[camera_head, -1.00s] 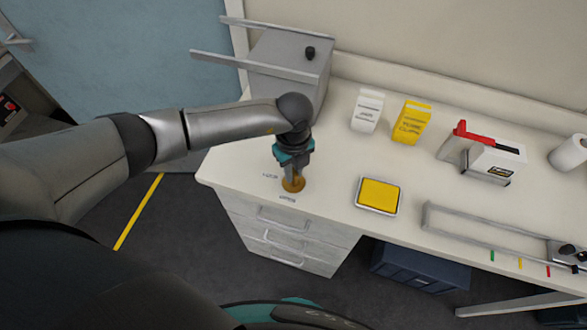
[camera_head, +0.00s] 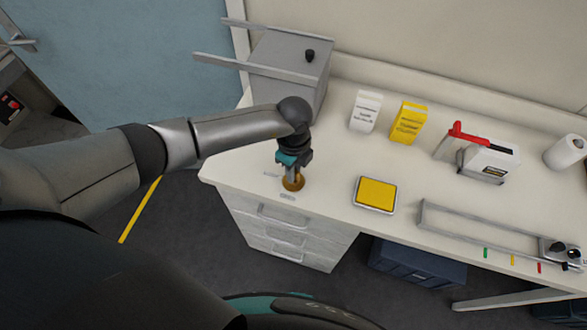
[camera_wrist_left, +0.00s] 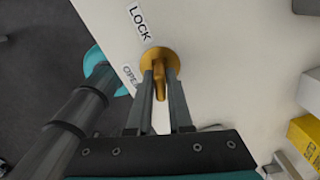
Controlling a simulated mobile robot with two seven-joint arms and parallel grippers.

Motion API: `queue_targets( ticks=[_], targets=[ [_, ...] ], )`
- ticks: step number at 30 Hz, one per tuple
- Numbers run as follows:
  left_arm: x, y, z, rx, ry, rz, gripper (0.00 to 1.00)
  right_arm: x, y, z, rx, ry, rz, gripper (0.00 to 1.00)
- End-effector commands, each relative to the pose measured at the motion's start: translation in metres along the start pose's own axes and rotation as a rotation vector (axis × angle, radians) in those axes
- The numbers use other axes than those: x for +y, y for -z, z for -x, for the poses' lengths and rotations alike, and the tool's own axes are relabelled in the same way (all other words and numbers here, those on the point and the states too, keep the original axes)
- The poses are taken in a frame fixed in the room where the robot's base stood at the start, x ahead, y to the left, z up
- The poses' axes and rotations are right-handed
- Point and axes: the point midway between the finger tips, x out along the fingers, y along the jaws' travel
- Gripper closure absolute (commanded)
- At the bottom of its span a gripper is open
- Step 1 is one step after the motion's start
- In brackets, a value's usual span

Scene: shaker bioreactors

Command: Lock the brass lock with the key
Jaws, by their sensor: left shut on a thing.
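The brass lock (camera_head: 293,185) is a round gold disc set in the counter top near its left front corner. It also shows in the wrist view (camera_wrist_left: 173,59). My left gripper (camera_head: 291,178) points down over it. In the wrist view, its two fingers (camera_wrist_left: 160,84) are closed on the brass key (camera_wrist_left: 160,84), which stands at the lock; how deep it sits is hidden. A "LOCK" label (camera_wrist_left: 139,22) and a partly covered "OPEN" label (camera_wrist_left: 131,77) lie beside the disc. My right gripper is not in view.
A grey box (camera_head: 290,66) with two long rails stands behind my left arm. A yellow pad (camera_head: 376,195), a white carton (camera_head: 366,111), a yellow carton (camera_head: 408,122) and a red-handled device (camera_head: 484,156) stand to the right. Drawers (camera_head: 283,231) are below the lock.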

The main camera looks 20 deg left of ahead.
Motion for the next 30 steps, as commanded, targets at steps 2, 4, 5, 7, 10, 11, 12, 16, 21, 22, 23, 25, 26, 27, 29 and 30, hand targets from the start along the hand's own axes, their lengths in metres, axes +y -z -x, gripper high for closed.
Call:
queue_targets(
  ticks=[2, 4, 5, 7, 10, 11, 12, 16, 21, 22, 23, 25, 26, 27, 29, 30],
  targets=[
    [0.005, 0.002, -0.004, 0.001, -0.012, 0.001, 1.00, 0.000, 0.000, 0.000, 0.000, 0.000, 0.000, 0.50],
    [0.005, 0.002, -0.004, 0.002, -0.012, 0.022, 1.00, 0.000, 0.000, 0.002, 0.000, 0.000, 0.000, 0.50],
    [0.005, 0.002, -0.003, 0.003, -0.012, 0.038, 1.00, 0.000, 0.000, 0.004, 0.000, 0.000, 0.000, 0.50],
    [0.005, 0.002, -0.003, 0.003, -0.013, 0.088, 1.00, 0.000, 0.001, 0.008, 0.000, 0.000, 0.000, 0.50],
    [0.005, 0.002, -0.003, 0.001, -0.013, 0.165, 1.00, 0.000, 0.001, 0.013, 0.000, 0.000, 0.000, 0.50],
    [0.005, 0.002, -0.002, 0.001, -0.013, 0.188, 1.00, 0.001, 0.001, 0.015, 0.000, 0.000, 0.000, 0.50],
    [0.005, 0.002, -0.002, 0.002, -0.013, 0.219, 1.00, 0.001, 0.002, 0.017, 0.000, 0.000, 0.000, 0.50],
    [0.005, 0.002, -0.003, 0.000, -0.013, 0.308, 1.00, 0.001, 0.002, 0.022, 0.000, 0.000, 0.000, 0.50],
    [0.005, 0.002, -0.004, 0.001, -0.011, 0.364, 1.00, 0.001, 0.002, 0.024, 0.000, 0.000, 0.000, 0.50],
    [0.005, 0.002, -0.004, 0.000, -0.011, 0.366, 1.00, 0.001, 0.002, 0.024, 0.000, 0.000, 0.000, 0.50],
    [0.005, 0.002, -0.004, 0.000, -0.011, 0.366, 1.00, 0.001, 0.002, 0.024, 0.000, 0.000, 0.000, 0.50],
    [0.005, 0.002, -0.004, 0.000, -0.011, 0.366, 1.00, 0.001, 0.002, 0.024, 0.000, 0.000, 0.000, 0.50],
    [0.005, 0.002, -0.004, 0.000, -0.011, 0.365, 1.00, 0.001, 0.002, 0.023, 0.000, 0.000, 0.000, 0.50],
    [0.005, 0.002, -0.004, 0.000, -0.011, 0.365, 0.81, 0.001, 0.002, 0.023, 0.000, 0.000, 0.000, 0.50],
    [0.005, 0.002, -0.005, 0.000, -0.012, 0.365, 0.74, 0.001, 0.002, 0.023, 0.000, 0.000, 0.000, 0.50],
    [0.005, 0.002, -0.005, 0.000, -0.012, 0.364, 0.69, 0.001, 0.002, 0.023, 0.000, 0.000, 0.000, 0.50]
  ],
)
